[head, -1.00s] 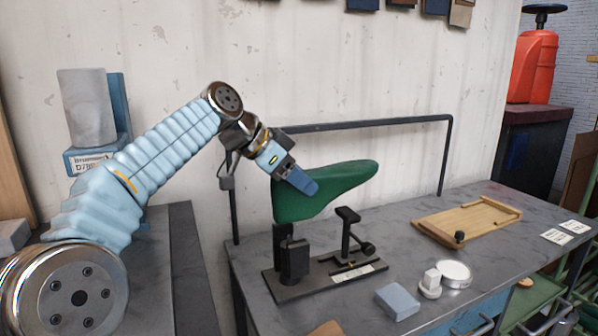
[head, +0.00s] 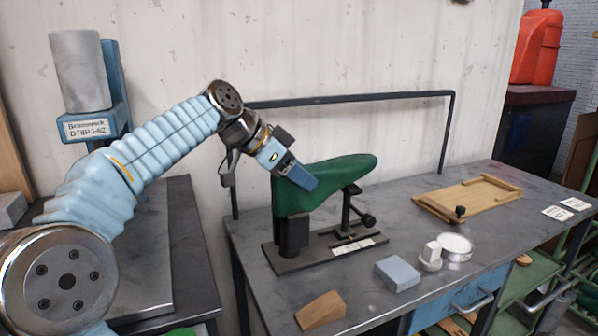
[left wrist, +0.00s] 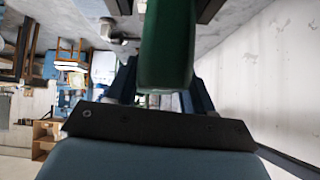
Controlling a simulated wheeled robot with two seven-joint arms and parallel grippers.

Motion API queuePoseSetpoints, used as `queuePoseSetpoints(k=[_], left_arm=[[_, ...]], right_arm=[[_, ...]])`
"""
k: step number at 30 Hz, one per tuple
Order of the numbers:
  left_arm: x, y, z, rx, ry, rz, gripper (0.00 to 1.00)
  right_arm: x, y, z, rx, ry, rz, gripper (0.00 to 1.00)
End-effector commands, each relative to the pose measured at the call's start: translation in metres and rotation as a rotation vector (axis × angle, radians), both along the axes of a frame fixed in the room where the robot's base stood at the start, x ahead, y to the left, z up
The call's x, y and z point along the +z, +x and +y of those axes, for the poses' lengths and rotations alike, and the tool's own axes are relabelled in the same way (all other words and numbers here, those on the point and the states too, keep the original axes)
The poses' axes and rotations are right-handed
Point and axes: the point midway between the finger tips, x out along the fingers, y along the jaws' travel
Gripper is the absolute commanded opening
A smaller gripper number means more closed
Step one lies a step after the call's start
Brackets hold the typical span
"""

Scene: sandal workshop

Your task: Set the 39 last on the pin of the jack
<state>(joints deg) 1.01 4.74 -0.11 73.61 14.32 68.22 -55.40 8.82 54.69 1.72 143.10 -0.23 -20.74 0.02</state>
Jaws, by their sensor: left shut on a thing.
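The green last (head: 325,181) is over the black jack (head: 283,264) on the bench, its toe pointing right. Its heel end meets the top of the jack's thick left post (head: 294,236), and its toe part lies at the top of the toe rest (head: 351,189). The pin is hidden, so its seating in the last cannot be seen. My left gripper (head: 296,178) is shut on the last's upper part from the upper left. In the left wrist view the last (left wrist: 166,45) sits between the fingers. My right gripper is not in view.
A wooden board (head: 467,198) lies to the right. A dark rail (head: 350,98) runs behind.

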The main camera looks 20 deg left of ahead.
Motion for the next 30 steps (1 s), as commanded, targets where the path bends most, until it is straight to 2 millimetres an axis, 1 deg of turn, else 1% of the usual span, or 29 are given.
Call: queuePoseSetpoints(k=[22,23,28,29,30], left_arm=[[-0.0024,0.0001,-0.0004,0.000,-0.001,-0.003,0.16],[-0.0023,0.0001,-0.0004,0.000,-0.001,-0.003,0.53],[-0.0023,0.0000,-0.0004,-0.001,-0.001,-0.002,0.79],[-0.0024,0.0001,-0.0002,-0.001,-0.001,-0.002,0.81],[-0.0026,0.0001,-0.0002,0.000,-0.001,-0.001,0.81]], right_arm=[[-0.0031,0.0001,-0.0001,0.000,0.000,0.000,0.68],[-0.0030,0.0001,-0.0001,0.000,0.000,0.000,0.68],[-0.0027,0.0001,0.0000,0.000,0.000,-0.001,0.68],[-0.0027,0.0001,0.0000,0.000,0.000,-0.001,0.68],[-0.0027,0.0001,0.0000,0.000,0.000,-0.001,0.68]])
